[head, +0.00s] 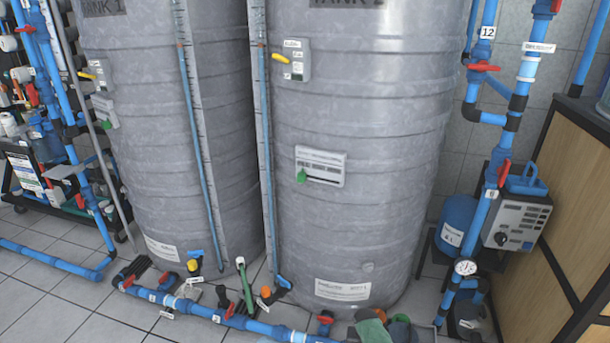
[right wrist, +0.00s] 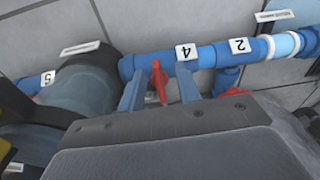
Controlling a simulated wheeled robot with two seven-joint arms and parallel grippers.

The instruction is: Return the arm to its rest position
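My right gripper (right wrist: 161,77) shows in the right wrist view, its two blue fingers apart. A red valve handle (right wrist: 158,84) stands between the fingers, with a gap on each side. The handle is on a blue pipe (right wrist: 205,55) with labels 4 and 2. The fingertips are at or very near this pipe; I cannot tell whether they touch it. Neither of my grippers can be made out in the head view.
Two large grey tanks (head: 155,130) (head: 350,120) fill the head view. Blue floor pipes with valves (head: 215,315) run along their feet. A pump unit (head: 515,222) and wooden cabinet (head: 572,190) stand at right. A cluttered rack (head: 25,165) stands at left. Some tiled floor is clear at lower left.

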